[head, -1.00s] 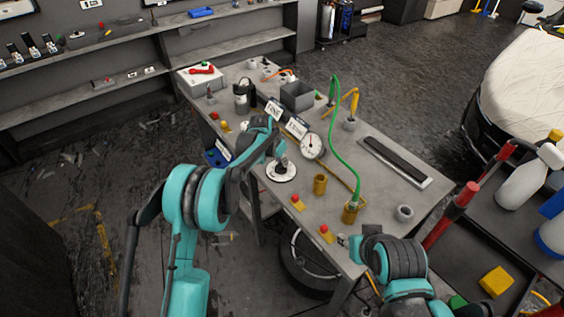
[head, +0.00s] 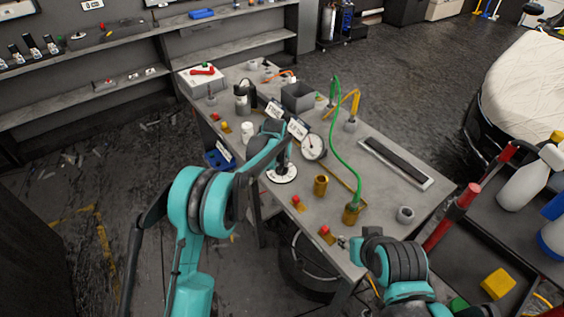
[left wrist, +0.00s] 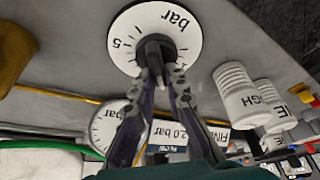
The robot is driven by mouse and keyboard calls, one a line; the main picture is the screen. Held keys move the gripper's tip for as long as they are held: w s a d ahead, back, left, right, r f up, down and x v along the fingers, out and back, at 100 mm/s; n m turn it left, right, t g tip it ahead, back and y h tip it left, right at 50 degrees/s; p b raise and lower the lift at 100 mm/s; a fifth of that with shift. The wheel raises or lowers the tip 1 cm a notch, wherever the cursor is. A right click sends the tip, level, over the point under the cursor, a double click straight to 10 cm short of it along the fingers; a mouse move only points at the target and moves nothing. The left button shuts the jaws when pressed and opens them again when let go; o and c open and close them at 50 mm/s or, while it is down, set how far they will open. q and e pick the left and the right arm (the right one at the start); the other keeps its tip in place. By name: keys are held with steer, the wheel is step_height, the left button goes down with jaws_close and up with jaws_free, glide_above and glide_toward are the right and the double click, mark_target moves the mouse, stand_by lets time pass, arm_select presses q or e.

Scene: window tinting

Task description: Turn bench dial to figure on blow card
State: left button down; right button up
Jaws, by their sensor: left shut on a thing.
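The bench dial (head: 284,175) is a white disc with a dark central knob, near the bench's front edge. In the left wrist view the dial (left wrist: 192,28) shows "bar", a 5 and tick marks. My left gripper (left wrist: 160,72) is shut on the dark knob (left wrist: 153,46); it also shows in the head view (head: 287,158). The figure the dial is set to is not clear. A white card (head: 297,130) stands behind the dial; in the left wrist view this card (left wrist: 170,133) reads "2.0 bar" upside down. My right gripper (head: 345,242) is small near the front edge, its fingers unclear.
A round gauge (head: 314,147) stands right of the cards. A brass cup (head: 321,185), a green hose (head: 337,135) and red buttons (head: 326,231) are nearby.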

arm_select(q)
steer(key=c, duration=1.5)
jaws_free()
steer(key=shift+c, duration=0.2)
steer(key=shift+r, duration=0.1)
steer(key=v, duration=1.1)
steer(key=shift+s+r, duration=0.2)
steer(key=shift+r, duration=0.2)
